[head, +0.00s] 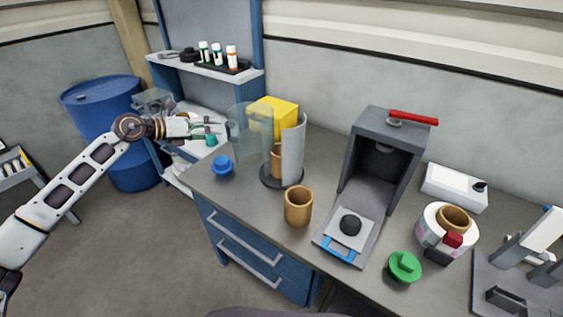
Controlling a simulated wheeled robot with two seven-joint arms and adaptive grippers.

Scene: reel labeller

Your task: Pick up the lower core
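A brown hollow core (298,207) stands upright on the grey bench, in front of the dark round stand. A second brown core (277,160) stands on that stand (282,180), partly hidden by a curved grey upright (293,150). I cannot tell which one is called lower. My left gripper (211,127) is at the upper left, beyond the bench's left end and well away from both cores. My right gripper is not in view.
A clear cylinder (247,130) and yellow box (273,114) stand behind the cores. A blue knobbed piece (222,166) lies left. A dark grey booth (384,155) with a scale (343,246), a green knobbed piece (405,267) and a white reel (438,232) stand right.

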